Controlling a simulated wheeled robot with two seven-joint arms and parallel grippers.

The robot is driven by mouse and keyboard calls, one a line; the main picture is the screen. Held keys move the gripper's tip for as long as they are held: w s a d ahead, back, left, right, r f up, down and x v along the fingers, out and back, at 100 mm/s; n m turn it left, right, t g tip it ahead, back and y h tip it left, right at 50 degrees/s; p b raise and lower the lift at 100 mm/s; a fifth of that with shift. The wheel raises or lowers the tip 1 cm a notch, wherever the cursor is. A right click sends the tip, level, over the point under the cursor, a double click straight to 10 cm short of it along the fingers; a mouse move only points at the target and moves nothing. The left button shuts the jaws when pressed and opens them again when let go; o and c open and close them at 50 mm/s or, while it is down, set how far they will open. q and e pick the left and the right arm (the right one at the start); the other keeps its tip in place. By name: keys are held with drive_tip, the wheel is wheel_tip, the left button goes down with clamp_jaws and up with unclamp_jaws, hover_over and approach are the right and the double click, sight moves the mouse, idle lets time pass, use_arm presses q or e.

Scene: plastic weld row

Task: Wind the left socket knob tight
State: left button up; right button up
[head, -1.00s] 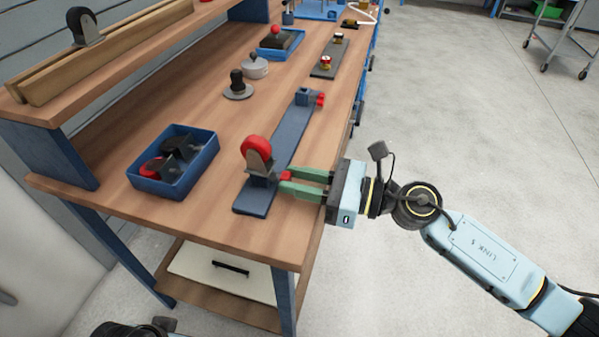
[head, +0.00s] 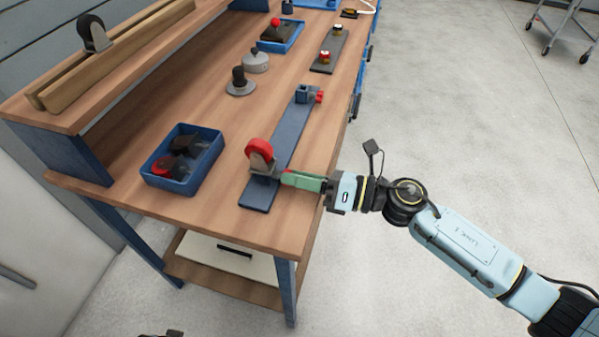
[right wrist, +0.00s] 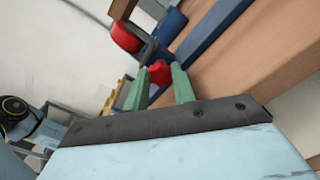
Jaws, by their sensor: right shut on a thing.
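A blue rail (head: 287,145) lies on the wooden bench with a socket at each end. The near socket holds an upright caster with a red wheel (head: 260,151); the wheel also shows in the right wrist view (right wrist: 125,37). My right gripper (head: 285,178) reaches in from the right at this socket. In the right wrist view, its green fingers (right wrist: 160,82) are shut on the red socket knob (right wrist: 160,72), one on each side. In the head view the fingers mostly hide this knob.
The far socket (head: 304,94) is empty, with its own red knob (head: 318,96). A blue bin (head: 160,182) with several casters stands left of the rail. A dark knobbed part (head: 240,83) and a grey one (head: 256,62) stand behind. A shelf (head: 110,85) runs along the back.

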idle(0.3)
drive_tip(key=o, duration=1)
drive_tip(key=shift+d+f, duration=0.1)
drive_tip(key=shift+d, duration=0.05)
